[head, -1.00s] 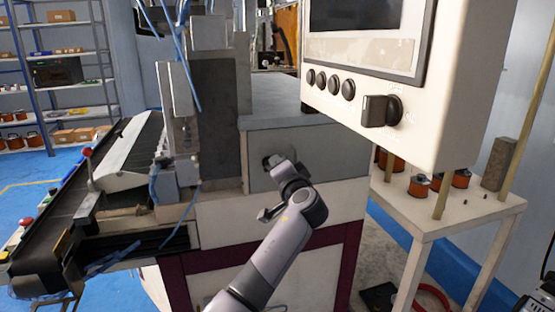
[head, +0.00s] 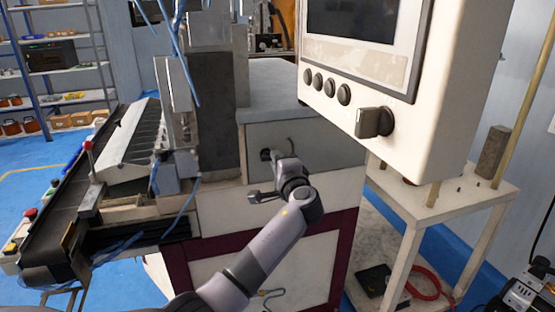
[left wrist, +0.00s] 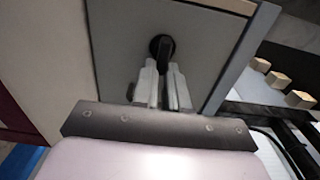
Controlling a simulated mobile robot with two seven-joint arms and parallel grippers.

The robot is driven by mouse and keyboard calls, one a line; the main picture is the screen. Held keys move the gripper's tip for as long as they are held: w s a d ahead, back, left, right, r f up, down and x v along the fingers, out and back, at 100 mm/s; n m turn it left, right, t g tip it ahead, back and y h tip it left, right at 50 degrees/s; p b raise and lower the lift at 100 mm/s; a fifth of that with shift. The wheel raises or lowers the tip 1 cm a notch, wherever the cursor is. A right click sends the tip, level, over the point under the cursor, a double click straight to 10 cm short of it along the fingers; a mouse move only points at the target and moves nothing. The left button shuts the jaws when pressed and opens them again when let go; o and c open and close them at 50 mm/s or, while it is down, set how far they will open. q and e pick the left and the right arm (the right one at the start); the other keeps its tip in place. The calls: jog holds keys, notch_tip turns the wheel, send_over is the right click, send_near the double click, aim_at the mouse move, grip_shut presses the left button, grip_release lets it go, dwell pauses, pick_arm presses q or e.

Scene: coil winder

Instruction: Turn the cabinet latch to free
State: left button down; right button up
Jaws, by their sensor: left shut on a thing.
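The cabinet latch is a small dark knob on the grey front panel (head: 325,150) of the machine cabinet. In the left wrist view the black latch (left wrist: 163,46) stands out from the panel, its grip pointing down between the two pale fingers. My left gripper (left wrist: 164,82) is shut on the latch grip. In the head view my left gripper (head: 270,157) is at the panel, small and partly hidden by my own wrist, so the latch angle is hard to read there. A thin curved mark shows on the panel right of the latch. My right gripper is not in view.
A control box (head: 430,110) with dark knobs overhangs at the upper right. A white stand (head: 450,200) is right of the cabinet. A conveyor (head: 80,215) and blue tubing lie left. Pale blocks (left wrist: 280,80) show beside the panel in the wrist view.

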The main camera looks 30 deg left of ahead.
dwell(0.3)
pick_arm(q)
jog(key=c, duration=1.2)
grip_release()
jog(key=shift+o, duration=0.2)
jog(key=b+v, duration=0.1)
jog(key=v, duration=0.6)
jog(key=shift+s+f, duration=0.1)
